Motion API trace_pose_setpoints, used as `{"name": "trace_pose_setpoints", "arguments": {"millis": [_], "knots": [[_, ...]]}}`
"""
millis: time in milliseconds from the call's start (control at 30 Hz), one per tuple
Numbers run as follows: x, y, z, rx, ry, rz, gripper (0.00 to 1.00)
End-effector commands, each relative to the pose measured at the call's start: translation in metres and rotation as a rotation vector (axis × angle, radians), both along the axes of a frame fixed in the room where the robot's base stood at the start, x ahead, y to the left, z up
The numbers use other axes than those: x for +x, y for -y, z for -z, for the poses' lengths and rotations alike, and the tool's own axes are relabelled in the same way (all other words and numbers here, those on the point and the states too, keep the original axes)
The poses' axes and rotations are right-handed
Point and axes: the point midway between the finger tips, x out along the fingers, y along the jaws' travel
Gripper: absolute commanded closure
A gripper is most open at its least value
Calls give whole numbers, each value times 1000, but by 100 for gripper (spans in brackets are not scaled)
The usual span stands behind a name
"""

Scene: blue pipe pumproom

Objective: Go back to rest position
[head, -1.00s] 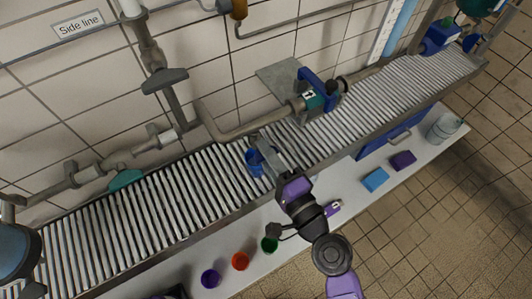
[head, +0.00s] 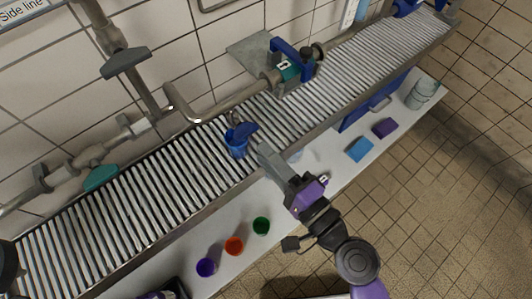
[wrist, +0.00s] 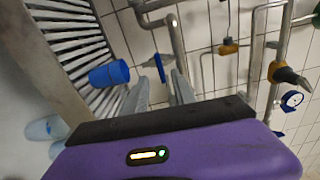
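A blue cup (head: 236,146) stands on the roller conveyor (head: 190,165). It also shows in the wrist view (wrist: 108,75), left of the fingers. A dark blue part shows close by the cup in the head view; I cannot tell what it belongs to. My gripper (head: 264,150) is just right of the cup, over the conveyor's front edge, and apart from it. In the wrist view its two fingers (wrist: 161,92) stand apart with nothing between them.
A pipe with a blue-handled valve (head: 290,68) runs along the wall behind the conveyor. On the white ledge (head: 285,190) in front stand purple (head: 205,267), orange (head: 234,246) and green (head: 261,226) cups. Blue (head: 360,149) and purple (head: 385,127) blocks lie farther right. The floor is clear.

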Motion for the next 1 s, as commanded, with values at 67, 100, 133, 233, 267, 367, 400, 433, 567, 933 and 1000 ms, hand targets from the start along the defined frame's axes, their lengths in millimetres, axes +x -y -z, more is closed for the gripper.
{"name": "trace_pose_setpoints", "arguments": {"millis": [67, 100, 133, 233, 267, 367, 400, 433, 567, 933, 1000], "knots": [[0, 0, 0, 0, 0, 0, 68], [0, 0, 0, 0, 0, 0, 68], [0, 0, 0, 0, 0, 0, 68], [0, 0, 0, 0, 0, 0, 68], [0, 0, 0, 0, 0, 0, 68], [0, 0, 0, -4, 4, 1, 68], [2, 2, -1, -18, 15, 12, 68], [4, 5, -1, -38, 27, 27, 68], [10, 23, -8, -186, 118, 108, 68], [-74, 126, -2, -947, 312, 371, 68], [-98, 140, -6, -1089, 337, 386, 68]]}}
